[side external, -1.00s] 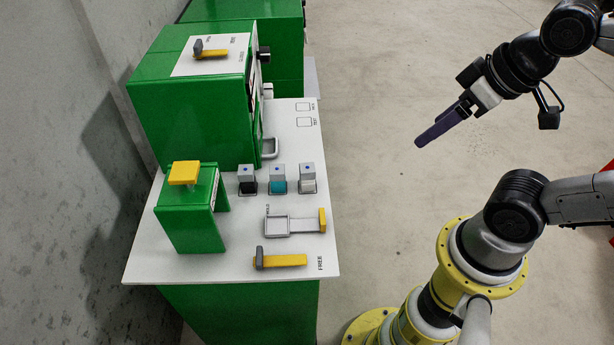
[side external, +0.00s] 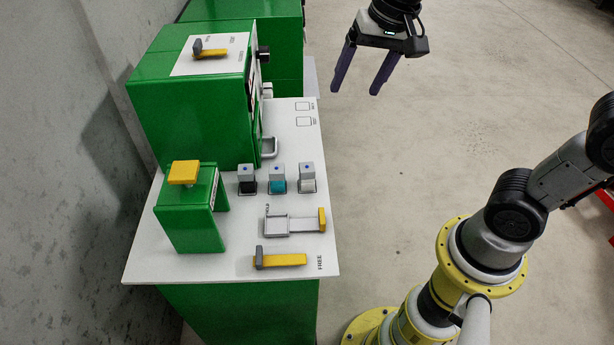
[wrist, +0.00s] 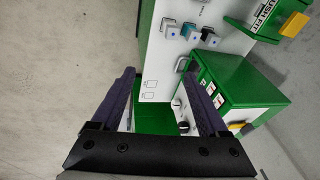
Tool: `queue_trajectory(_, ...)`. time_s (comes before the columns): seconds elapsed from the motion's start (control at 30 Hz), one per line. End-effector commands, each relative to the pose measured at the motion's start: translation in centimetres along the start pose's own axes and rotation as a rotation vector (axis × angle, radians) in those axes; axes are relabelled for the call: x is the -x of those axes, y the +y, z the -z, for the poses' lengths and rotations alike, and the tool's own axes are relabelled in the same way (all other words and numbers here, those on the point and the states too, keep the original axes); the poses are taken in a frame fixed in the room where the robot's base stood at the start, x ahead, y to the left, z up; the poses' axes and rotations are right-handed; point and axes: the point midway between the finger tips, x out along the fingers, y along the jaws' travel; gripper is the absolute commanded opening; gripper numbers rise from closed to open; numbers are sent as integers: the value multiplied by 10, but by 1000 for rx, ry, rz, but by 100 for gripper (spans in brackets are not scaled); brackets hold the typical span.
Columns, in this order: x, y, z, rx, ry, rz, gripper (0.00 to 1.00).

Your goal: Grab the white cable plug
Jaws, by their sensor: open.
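Three small plugs with grey tops stand in a row on the white tabletop. The white plug (side external: 307,178) is the right one in the side view, beside the teal plug (side external: 278,178) and the black plug (side external: 247,179). In the wrist view the white plug (wrist: 168,27) is the left one of the row, near the top. My gripper (side external: 355,91) is open and empty, with its purple fingers pointing down. It hangs beyond the table's right edge toward the back, well apart from the plugs. The wrist view also shows the spread fingers (wrist: 160,71).
A green machine (side external: 190,115) with a grey handle (side external: 269,147) stands behind the plugs. A green bracket with a yellow knob (side external: 184,172) stands left of them.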

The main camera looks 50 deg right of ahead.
Motion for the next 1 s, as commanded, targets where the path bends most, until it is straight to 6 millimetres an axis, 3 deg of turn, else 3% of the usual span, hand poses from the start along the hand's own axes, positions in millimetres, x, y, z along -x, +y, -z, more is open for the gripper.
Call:
queue_trajectory(0.1,-43,-28,16,-60,-77,-67,78)
queue_trajectory(0.3,-105,-50,21,-60,-170,-158,78)
queue_trajectory(1.0,-208,-35,-8,-38,-221,-209,78)
